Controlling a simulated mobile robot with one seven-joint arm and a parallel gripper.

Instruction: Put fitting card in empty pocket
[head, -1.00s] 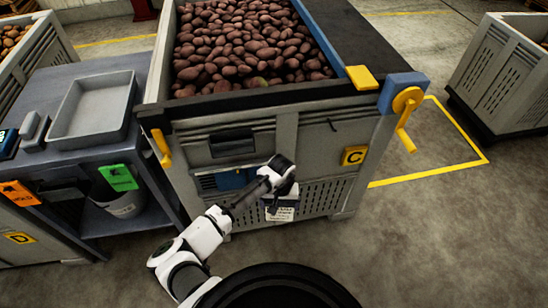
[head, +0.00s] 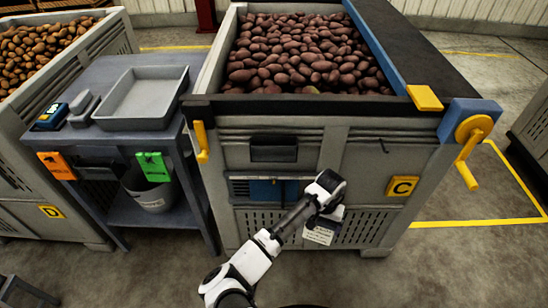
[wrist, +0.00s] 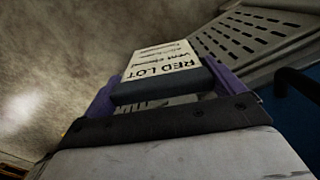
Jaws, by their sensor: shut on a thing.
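My gripper (head: 326,214) is shut on a white card (head: 319,234) in front of the potato crate marked C (head: 345,150). In the wrist view the card (wrist: 165,62) reads "RED LOT" in dark print, with smaller lines below. It sits between the purple fingers of the gripper (wrist: 172,92). A blue pocket (head: 273,190) is on the crate's front, to the left of and above the card. The card is apart from it. The gripper partly covers the front near the pocket's right side, and I cannot tell whether the pocket is empty.
Crate C holds red potatoes (head: 300,55). To its left a grey bench (head: 95,75) carries a tray (head: 145,98), with orange (head: 57,165) and green (head: 153,166) tags on its front. A crate marked D (head: 50,211) stands at far left. Floor in front is clear.

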